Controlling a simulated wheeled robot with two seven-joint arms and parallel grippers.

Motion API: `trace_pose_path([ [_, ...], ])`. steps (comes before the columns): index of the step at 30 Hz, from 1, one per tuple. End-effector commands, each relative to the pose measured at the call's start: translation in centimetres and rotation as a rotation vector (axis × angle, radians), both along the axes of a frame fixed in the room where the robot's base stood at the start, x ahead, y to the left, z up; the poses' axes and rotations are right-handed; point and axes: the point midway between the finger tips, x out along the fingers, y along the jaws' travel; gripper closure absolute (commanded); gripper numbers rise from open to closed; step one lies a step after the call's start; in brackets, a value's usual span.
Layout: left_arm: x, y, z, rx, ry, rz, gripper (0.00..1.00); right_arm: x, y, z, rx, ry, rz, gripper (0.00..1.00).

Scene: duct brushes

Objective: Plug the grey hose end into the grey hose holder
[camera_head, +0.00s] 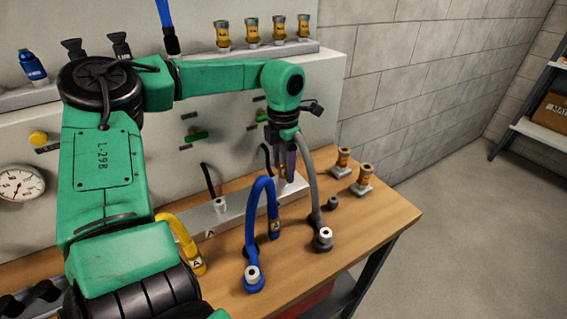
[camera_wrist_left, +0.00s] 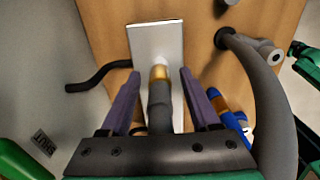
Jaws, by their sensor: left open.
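My left gripper (camera_head: 284,165) is over the back of the workbench, pointing down. In the left wrist view its two purple fingers (camera_wrist_left: 172,82) stand apart, open, on either side of the grey hose end (camera_wrist_left: 160,105). The brass collar of that end meets a pale metal block (camera_wrist_left: 155,38), which I take as the holder; I cannot tell how deep it sits. The grey hose (camera_head: 309,170) arches from the gripper down to a base (camera_head: 323,238) on the bench. The gripper hides the end in the head view. My right gripper is not in view.
A blue hose (camera_head: 250,215) arches just left of the grey one, and a yellow hose (camera_head: 180,236) is further left. Brass fittings (camera_head: 362,180) stand on the bench at right, with more on the shelf (camera_head: 290,47).

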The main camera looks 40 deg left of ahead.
Motion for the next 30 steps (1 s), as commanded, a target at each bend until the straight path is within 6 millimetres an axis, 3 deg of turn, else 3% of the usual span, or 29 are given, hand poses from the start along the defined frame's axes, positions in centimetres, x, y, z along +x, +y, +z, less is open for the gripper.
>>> trace_pose_path([
  [11, -0.01, 0.01, -0.01, 0.0, 0.0, 0.0, 0.38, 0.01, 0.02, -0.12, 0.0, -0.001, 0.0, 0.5],
  [16, -0.01, 0.01, -0.01, 0.0, 0.0, 0.0, 0.99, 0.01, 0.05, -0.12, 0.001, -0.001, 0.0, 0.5],
  [30, -0.01, 0.01, -0.03, 0.0, 0.0, 0.0, 1.0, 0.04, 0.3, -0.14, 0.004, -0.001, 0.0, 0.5],
])
